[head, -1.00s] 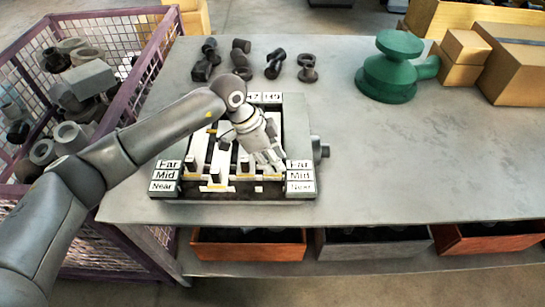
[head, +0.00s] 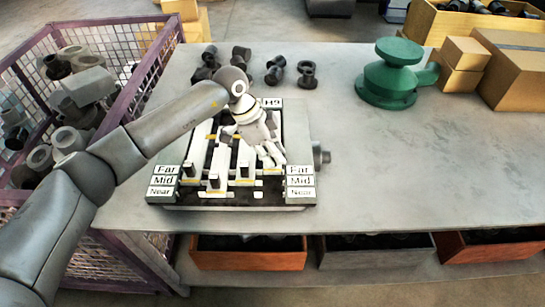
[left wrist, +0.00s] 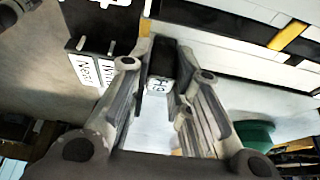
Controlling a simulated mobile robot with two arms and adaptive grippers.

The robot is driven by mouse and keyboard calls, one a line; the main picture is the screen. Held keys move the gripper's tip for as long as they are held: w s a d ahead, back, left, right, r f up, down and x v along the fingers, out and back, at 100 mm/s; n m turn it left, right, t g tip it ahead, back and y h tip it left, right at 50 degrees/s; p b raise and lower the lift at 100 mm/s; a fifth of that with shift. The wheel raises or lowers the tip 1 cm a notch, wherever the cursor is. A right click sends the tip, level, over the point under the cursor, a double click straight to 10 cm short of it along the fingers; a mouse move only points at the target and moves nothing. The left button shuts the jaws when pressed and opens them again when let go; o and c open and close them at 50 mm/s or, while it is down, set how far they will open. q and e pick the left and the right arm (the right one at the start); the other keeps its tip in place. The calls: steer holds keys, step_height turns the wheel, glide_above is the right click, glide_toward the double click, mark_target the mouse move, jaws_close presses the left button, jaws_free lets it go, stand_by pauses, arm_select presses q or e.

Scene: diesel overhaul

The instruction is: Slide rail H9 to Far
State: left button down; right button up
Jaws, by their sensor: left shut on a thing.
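The rail fixture (head: 300,125) stands on the bench, with Far, Mid and Near labels on both sides. Its H9 label (head: 271,103) is at the back right. My left gripper (head: 273,158) is over the rightmost rail, near the right Far label (head: 299,170). In the left wrist view it is shut on a black handle (left wrist: 161,58) marked H9, between its fingers. The H9 rail is mostly hidden by the gripper in the head view. Other rails' dark handles (head: 214,181) stand to the left, at differing depths. My right gripper is not in view.
Dark metal parts (head: 275,72) lie behind the fixture. A green part (head: 388,75) and cardboard boxes (head: 515,72) stand at the back right. A purple mesh crate (head: 165,60) of parts is at the left. The bench's right side is clear.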

arm_select(q)
steer(key=c, duration=1.5)
jaws_free()
steer(key=shift+w+r, duration=0.15)
steer(key=shift+w, duration=0.1)
steer(key=shift+o, duration=0.9)
steer(key=shift+w, duration=0.1)
steer(key=v, duration=1.2)
steer(key=shift+f, duration=0.2)
